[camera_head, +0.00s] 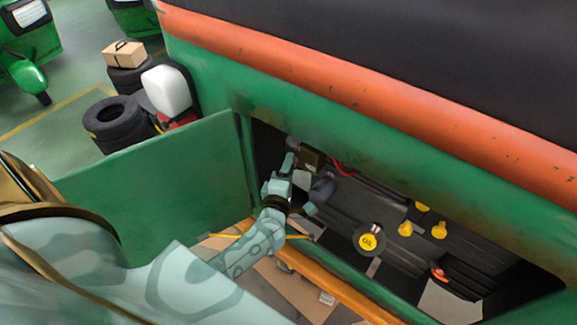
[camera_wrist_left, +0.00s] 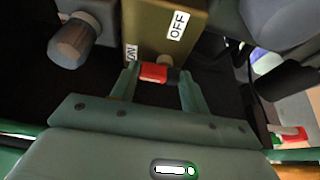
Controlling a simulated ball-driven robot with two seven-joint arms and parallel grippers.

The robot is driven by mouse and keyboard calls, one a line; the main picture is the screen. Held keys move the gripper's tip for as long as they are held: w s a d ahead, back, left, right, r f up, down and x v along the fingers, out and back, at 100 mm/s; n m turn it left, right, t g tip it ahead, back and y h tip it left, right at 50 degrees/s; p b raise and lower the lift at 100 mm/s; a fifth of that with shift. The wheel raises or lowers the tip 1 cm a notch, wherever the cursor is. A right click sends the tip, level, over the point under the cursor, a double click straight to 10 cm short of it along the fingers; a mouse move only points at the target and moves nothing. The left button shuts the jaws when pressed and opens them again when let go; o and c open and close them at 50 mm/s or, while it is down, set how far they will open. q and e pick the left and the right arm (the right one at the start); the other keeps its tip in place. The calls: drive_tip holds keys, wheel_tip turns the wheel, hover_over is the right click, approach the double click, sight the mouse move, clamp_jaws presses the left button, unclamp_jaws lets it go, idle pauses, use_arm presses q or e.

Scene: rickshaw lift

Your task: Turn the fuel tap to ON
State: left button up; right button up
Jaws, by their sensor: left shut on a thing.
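The fuel tap is an olive-brown block (camera_wrist_left: 160,28) with a white OFF label (camera_wrist_left: 179,25) and a smaller ON label (camera_wrist_left: 131,54). Its red-ended lever (camera_wrist_left: 153,72) lies crosswise below the block, with the red end towards the ON label side. My left gripper (camera_wrist_left: 158,77) has its two fingers around the lever and is shut on it. In the head view my left gripper (camera_head: 290,172) reaches into the open green compartment, beside the olive block (camera_head: 312,158). The wrist hides part of the tap there. My right gripper is not in view.
A grey knob (camera_wrist_left: 73,42) sits left of the tap in the wrist view. The head view shows a yellow OIL cap (camera_head: 368,241), yellow knobs (camera_head: 438,230) and an open green door (camera_head: 160,170). The orange sill (camera_head: 330,285) lies below my arm.

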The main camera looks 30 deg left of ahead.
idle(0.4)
use_arm(q)
drive_tip(key=o, duration=1)
drive_tip(key=b+v, duration=0.1)
drive_tip(key=v, duration=1.5)
drive_tip(key=shift+s+b, duration=0.2)
drive_tip(key=shift+b, duration=0.1)
